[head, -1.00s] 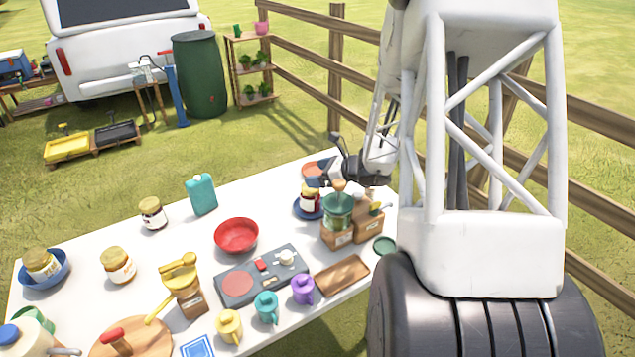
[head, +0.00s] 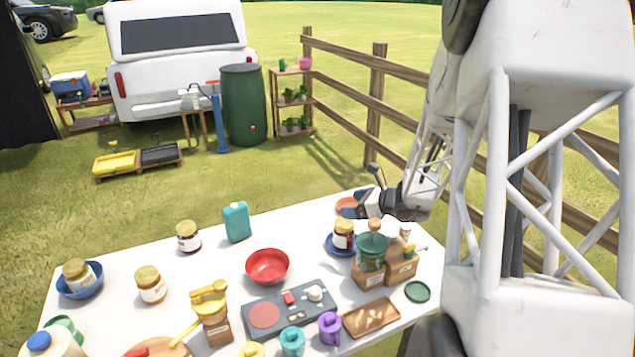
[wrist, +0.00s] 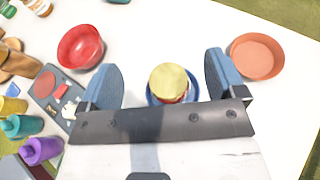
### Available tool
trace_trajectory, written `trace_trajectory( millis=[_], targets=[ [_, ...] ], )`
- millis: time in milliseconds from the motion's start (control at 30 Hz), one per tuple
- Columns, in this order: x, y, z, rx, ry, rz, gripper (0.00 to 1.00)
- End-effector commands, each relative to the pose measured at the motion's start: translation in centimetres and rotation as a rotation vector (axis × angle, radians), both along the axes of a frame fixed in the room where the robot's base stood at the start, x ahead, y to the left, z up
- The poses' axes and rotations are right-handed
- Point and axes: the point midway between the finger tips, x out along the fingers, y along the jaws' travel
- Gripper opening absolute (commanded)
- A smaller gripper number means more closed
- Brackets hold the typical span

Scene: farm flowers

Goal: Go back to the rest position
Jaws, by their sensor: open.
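My gripper (wrist: 163,82) is open, with its two blue-grey fingers spread apart in the wrist view. A jar with a yellow lid (wrist: 168,80) stands on a blue plate (wrist: 153,98) and shows between the fingers, below them; I see no contact. In the head view my gripper (head: 366,203) is at the far right end of the white table, above and behind this jar (head: 343,234). Its fingers are small and partly hidden there. An orange bowl (wrist: 257,56) lies to the right of the fingers in the wrist view.
A red bowl (head: 267,266) and a teal canister (head: 236,222) stand left of my gripper. A green-topped grinder (head: 371,250) stands near it in front. A dark board (head: 289,310), several coloured mugs and a wooden tray (head: 371,318) fill the front. A wooden fence (head: 376,105) runs behind.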

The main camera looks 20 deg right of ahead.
Motion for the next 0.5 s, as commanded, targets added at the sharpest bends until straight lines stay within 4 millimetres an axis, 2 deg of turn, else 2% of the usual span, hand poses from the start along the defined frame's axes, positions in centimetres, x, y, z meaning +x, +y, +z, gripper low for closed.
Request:
trace_trajectory(
  millis=[267,500],
  targets=[
    [-0.1,0.4,0.3,-0.011,-0.003,0.013,0.89],
    [-0.7,3.2,2.7,-0.097,-0.024,0.113,0.89]
  ],
)
